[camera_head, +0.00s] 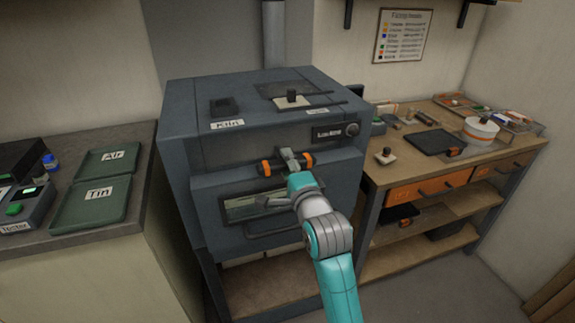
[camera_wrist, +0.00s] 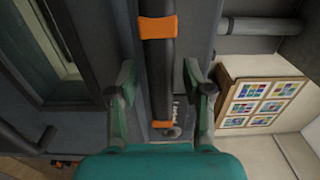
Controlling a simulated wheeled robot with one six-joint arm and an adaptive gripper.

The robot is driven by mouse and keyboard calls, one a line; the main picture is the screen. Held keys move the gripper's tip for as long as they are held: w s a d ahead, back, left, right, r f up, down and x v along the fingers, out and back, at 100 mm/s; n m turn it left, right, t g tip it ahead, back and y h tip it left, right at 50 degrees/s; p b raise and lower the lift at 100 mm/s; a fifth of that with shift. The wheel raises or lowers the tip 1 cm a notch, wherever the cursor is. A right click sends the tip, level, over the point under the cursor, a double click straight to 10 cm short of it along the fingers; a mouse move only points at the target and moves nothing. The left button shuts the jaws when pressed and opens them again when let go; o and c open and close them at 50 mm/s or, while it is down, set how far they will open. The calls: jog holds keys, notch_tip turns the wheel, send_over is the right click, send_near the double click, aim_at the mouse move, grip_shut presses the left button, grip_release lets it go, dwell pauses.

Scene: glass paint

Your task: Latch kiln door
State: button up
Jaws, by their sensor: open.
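The dark grey kiln (camera_head: 185,105) stands in the middle of the head view. Its front door (camera_head: 207,190) has a window (camera_head: 243,207) and a bar handle below it. The door looks closed or nearly so; I cannot tell if it sits flush. A dark latch bar (camera_head: 266,167) with orange bands lies across the door's upper part. My gripper (camera_head: 293,160) is at this bar, partly hiding it. In the wrist view the bar (camera_wrist: 160,75) runs between the two spread fingers of my gripper (camera_wrist: 165,78), with gaps showing on both sides.
A counter at the left holds green trays labelled Air (camera_head: 108,158) and Tin (camera_head: 88,205). A wooden workbench (camera_head: 400,170) with orange drawers stands close on the right. Small items lie on the kiln top. A chart (camera_head: 403,36) hangs on the wall.

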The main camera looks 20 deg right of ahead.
jog(key=shift+w, duration=0.1)
grip_shut()
jog(key=shift+n, duration=1.5)
grip_release()
